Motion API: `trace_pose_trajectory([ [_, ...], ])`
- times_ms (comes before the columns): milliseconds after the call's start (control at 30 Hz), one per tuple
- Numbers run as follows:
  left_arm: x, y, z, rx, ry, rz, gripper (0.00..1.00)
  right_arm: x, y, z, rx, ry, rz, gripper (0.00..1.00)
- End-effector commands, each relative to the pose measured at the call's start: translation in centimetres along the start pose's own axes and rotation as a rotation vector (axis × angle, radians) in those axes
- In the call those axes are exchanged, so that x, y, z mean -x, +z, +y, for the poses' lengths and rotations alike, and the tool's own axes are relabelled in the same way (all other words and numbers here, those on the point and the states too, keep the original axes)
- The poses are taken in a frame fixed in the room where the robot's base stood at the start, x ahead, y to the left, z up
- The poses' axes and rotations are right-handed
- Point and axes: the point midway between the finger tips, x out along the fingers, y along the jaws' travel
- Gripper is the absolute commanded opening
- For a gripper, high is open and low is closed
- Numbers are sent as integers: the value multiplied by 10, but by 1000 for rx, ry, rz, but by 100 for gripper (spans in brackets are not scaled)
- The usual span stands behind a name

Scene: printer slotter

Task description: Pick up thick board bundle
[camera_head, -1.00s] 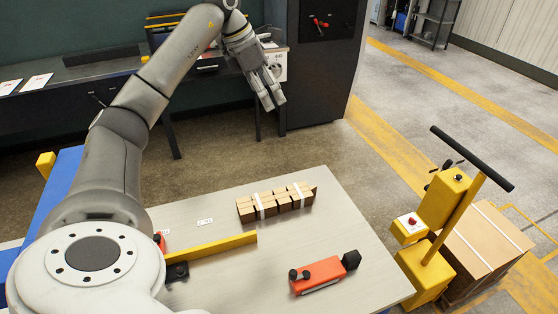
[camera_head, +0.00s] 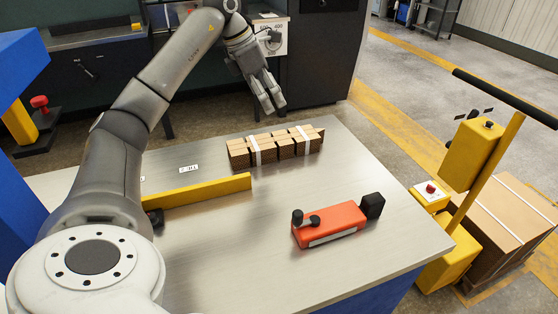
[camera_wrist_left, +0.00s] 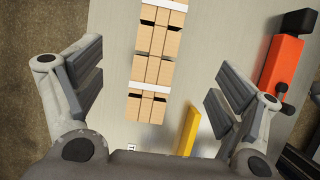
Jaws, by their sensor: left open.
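The thick board bundle (camera_head: 286,148) is a row of brown cardboard blocks with two white straps. It lies on the grey metal table (camera_head: 330,262) near its far edge. My left gripper (camera_head: 270,100) hangs above and behind the bundle, open and empty. In the left wrist view the bundle (camera_wrist_left: 151,68) runs lengthwise between the spread fingers of the left gripper (camera_wrist_left: 158,88), apart from both. My right gripper is in neither view.
A yellow bar (camera_head: 205,190) lies on the table in front of the bundle. An orange tool with a black end (camera_head: 332,224) lies to the right. A yellow cart post (camera_head: 470,155) and a strapped box stack (camera_head: 505,225) stand right of the table. Dark machines stand behind.

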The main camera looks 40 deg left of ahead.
Motion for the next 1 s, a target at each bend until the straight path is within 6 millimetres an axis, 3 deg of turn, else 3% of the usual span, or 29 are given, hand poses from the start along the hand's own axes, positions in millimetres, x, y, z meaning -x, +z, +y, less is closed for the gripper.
trace_pose_trajectory([
  [33, -20, -8, 0, 0, 0, -1, 89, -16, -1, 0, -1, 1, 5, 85],
  [267, -39, -16, 0, 0, 0, -1, 89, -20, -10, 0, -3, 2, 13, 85],
  [600, -84, -17, 0, 0, -1, 1, 89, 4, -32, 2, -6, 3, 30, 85],
  [1000, -118, -25, 0, 1, -1, 2, 89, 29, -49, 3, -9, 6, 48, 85],
])
